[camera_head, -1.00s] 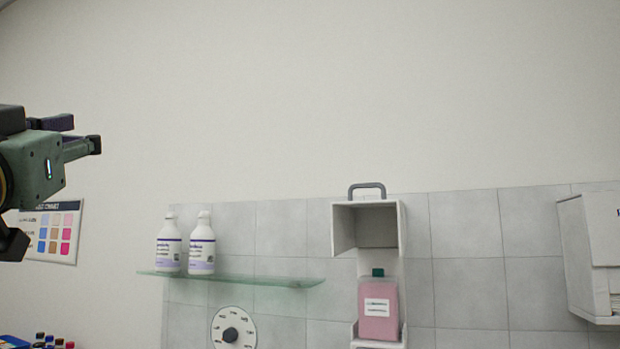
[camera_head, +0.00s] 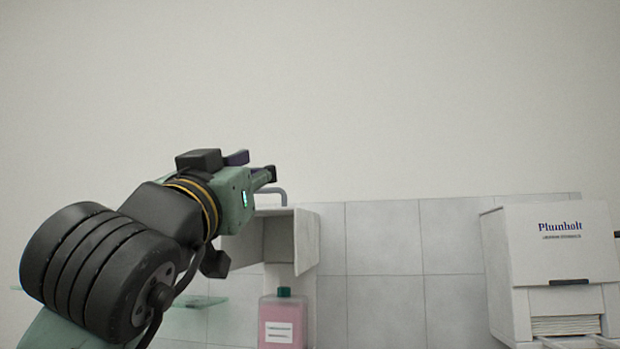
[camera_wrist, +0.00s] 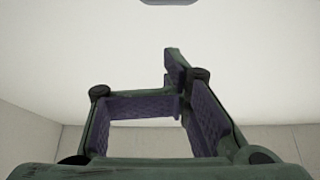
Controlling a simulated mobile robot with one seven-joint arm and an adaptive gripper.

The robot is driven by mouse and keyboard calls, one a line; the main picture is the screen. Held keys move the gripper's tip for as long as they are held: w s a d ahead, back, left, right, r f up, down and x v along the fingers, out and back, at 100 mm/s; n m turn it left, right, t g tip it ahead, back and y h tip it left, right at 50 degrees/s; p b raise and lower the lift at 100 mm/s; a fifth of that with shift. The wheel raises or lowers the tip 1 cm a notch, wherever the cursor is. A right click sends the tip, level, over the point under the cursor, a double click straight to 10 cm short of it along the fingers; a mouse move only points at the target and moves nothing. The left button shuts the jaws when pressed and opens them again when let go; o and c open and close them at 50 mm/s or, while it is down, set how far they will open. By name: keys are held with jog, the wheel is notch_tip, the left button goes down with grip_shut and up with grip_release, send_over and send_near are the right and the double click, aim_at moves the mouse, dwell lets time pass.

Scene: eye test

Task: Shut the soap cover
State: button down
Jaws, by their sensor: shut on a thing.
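The soap cover (camera_head: 306,240) is a white open-fronted box on the wall, standing raised above the pink soap bottle (camera_head: 281,311) with its green cap. A grey handle (camera_head: 283,196) is on its top, partly hidden behind my gripper. My gripper (camera_head: 254,166) appears in front of the cover's upper left in the head view, its fingertips just above the handle in the picture. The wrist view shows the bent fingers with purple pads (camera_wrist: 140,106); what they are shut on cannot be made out. A grey bar (camera_wrist: 170,2) shows at that view's top edge.
A white paper dispenser (camera_head: 552,245) marked Plumholt hangs on the wall at the right. A glass shelf (camera_head: 200,301) shows at lower left, partly hidden by my arm. The tiled wall (camera_head: 382,240) between cover and dispenser is bare.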

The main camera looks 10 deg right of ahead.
jog(key=p+x, duration=0.1)
jog(key=x, duration=0.2)
jog(key=p+x, duration=0.2)
jog(key=x, duration=0.2)
jog(key=p+x, duration=0.2)
jog(key=x, duration=0.1)
jog(key=shift+w+r, duration=0.1)
jog(key=shift+r, duration=0.3)
jog(key=f, duration=0.3)
jog(key=shift+s+a+f, duration=0.15)
jog(key=shift+s+a, duration=0.1)
jog(key=shift+s, duration=0.05)
jog(key=shift+s+f, duration=0.1)
jog(key=shift+f, duration=0.6)
jog(key=shift+f, duration=0.1)
